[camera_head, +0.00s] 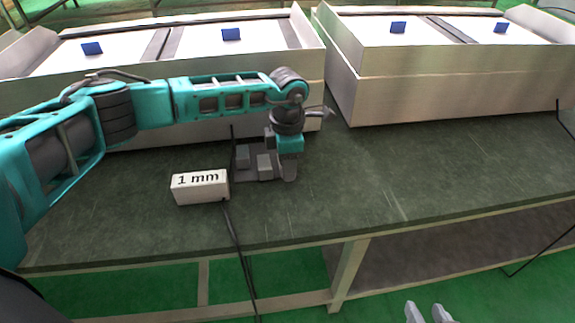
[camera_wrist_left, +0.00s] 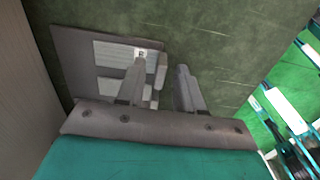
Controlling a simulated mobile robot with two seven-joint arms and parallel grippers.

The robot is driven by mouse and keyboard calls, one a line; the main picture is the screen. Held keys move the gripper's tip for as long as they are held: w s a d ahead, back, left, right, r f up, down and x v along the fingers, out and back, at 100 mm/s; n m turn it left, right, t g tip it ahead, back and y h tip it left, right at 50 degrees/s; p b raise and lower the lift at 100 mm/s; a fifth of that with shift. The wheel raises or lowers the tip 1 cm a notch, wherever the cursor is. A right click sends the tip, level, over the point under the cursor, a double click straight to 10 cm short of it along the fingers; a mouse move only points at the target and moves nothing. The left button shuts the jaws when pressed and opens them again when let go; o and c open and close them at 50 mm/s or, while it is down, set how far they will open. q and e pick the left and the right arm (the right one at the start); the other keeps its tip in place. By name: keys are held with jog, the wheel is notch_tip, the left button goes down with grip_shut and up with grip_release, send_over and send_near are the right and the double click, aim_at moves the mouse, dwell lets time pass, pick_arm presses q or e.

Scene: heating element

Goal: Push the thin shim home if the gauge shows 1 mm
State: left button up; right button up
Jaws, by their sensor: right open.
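The gauge is a white box (camera_head: 200,187) that reads "1 mm", standing on the dark green bench. To its right is a grey fixture (camera_head: 247,175) with two small raised grey blocks. In the left wrist view it is a dark grey plate (camera_wrist_left: 75,55) with light slabs (camera_wrist_left: 112,52) and a small label "R" (camera_wrist_left: 141,54). Which piece is the thin shim I cannot tell. My left gripper (camera_head: 290,178) is low at the fixture's right side; in the wrist view its fingers (camera_wrist_left: 161,78) are apart, one overlapping the slabs. My right gripper (camera_head: 428,314) is open, empty, at the bottom edge.
Two large pale boxes (camera_head: 345,95) with blue tabs (camera_head: 398,27) stand along the back of the bench. A dark cable (camera_head: 236,255) runs from the gauge over the front edge. The bench (camera_head: 420,170) is clear to the right of the fixture.

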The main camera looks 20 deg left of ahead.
pick_arm(q)
grip_shut()
dwell(0.4)
dwell(1.1)
